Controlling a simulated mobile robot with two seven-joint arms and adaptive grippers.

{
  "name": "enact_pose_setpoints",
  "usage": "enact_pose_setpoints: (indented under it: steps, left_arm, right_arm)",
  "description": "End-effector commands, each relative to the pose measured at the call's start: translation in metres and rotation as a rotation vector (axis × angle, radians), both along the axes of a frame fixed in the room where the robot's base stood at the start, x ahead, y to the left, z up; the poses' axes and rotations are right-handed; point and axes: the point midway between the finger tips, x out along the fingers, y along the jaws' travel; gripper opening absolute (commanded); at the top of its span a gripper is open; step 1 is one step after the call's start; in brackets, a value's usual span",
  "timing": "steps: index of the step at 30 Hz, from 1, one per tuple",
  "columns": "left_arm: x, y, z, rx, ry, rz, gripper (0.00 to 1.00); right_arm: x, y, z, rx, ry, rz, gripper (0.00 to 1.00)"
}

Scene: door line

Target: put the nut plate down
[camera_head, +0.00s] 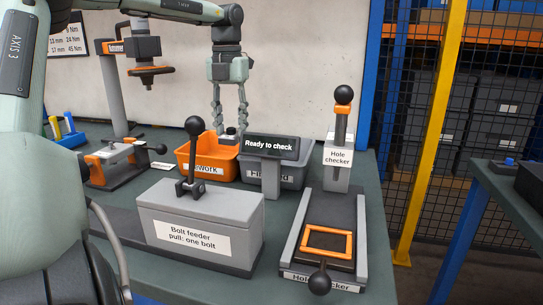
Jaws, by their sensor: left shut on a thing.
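My left gripper (230,126) comes down from the top of the view with its fingers shut on a small dark piece, which looks like the nut plate (231,133). The piece is at the orange rework bin (192,167), near its back right rim. I cannot tell whether it is above the rim or inside, or whether it touches the bin. The bin's label is partly hidden by the bolt feeder's lever. My right gripper is not in view.
A grey bin (292,174) stands right of the orange one, behind a "Ready to check" sign (271,146). The bolt feeder (190,205) with its lever and the hole checker (290,238) stand in front.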

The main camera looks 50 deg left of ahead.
Motion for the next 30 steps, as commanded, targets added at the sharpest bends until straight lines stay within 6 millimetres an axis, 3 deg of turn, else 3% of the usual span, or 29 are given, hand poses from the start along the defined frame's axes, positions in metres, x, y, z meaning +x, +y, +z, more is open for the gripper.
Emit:
enact_pose_setpoints:
  steps: [6, 12, 17, 25, 30]
  left_arm:
    - [0.048, -0.011, -0.028, 0.004, 0.003, -0.001, 0.00]
    - [0.075, -0.017, -0.045, 0.002, 0.000, 0.000, 0.00]
    - [0.081, -0.019, -0.051, 0.001, -0.002, -0.001, 0.00]
    - [0.081, -0.019, -0.086, 0.000, -0.002, -0.001, 0.00]
    - [0.081, -0.019, -0.088, 0.002, -0.005, 0.000, 0.00]
  right_arm:
    - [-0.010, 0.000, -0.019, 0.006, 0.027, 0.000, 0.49]
    - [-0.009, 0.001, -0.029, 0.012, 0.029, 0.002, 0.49]
    - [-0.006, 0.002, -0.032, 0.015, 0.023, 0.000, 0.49]
    - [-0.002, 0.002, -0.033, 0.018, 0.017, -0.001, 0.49]
    - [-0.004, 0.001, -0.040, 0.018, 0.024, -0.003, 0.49]
